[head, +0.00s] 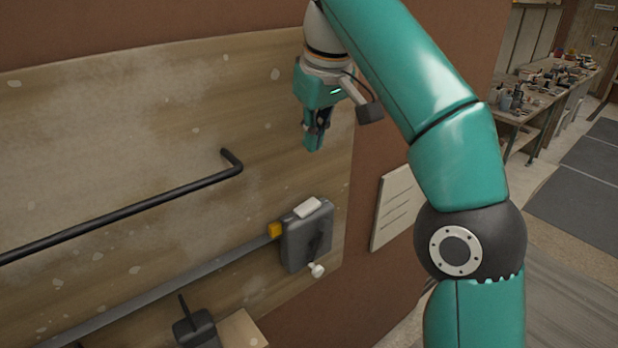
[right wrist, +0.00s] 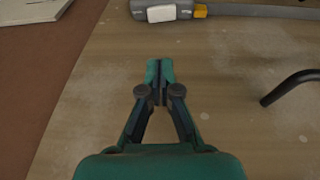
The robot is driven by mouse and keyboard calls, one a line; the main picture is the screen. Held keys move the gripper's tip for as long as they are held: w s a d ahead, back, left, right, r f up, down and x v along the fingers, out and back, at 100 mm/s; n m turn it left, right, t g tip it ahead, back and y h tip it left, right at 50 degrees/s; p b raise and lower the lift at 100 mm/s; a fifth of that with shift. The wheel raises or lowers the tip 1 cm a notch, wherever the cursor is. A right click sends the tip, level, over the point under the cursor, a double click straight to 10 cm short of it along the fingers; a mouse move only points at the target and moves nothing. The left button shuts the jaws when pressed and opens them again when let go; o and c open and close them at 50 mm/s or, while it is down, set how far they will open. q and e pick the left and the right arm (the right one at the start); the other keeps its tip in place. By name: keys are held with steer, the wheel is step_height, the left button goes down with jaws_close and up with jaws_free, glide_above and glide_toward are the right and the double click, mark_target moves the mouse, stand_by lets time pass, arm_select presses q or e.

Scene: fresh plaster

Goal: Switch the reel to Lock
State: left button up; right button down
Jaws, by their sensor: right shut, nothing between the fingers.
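The reel (head: 306,236) is a dark grey box mounted on the wooden board, with a white label or block on top, a yellow piece (head: 275,230) at its left, and a dark lever ending in a pale knob (head: 316,270) on its front. A grey strip runs from it down to the left. In the right wrist view the reel (right wrist: 161,9) shows only partly at the top edge. My right gripper (head: 314,146) is shut and empty, above the reel and apart from it; its closed fingers (right wrist: 160,68) point towards the reel in the wrist view. My left gripper is out of view.
A black bent bar (head: 130,213) stands out from the board (head: 120,110) left of the reel. A dark fitting with a thin stalk (head: 193,328) is at the bottom. A white sheet (head: 396,205) hangs right of the board. A cluttered workbench (head: 540,100) stands far back right.

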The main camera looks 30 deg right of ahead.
steer(key=shift+s+d, duration=0.15)
steer(key=shift+s, duration=0.05)
steer(key=shift+w, duration=0.1)
steer(key=b, duration=0.6)
glide_toward(311, 201)
steer(key=x, duration=0.5)
steer(key=shift+w+f, duration=0.3)
steer(key=shift+w, duration=0.05)
steer(key=shift+f, duration=0.7)
